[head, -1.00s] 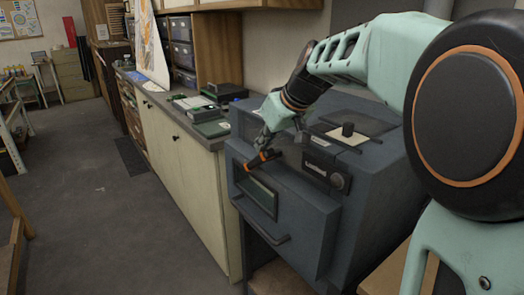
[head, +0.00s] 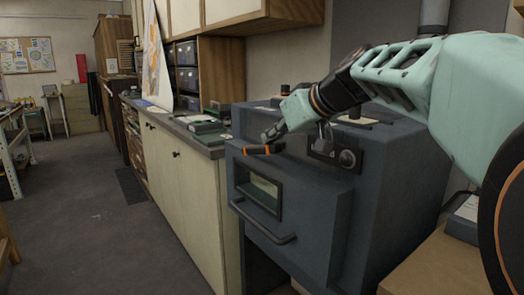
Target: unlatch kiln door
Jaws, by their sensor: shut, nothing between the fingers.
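The kiln (head: 385,190) is a blue-grey box on the right in the head view. Its front door (head: 305,225) is shut and has a small window (head: 262,192) and a bar handle (head: 262,225). My gripper (head: 260,148) is at the door's upper left edge, in front of the kiln's top, its fingers pointing left and shut with nothing held. Whether the fingers touch the kiln, I cannot tell. A panel with a round knob (head: 347,158) sits right of my gripper. A small metal piece (head: 325,138) shows beside the panel; whether it is the latch is unclear.
A wooden surface (head: 435,265) is at the lower right. The grey floor (head: 110,240) at left is clear.

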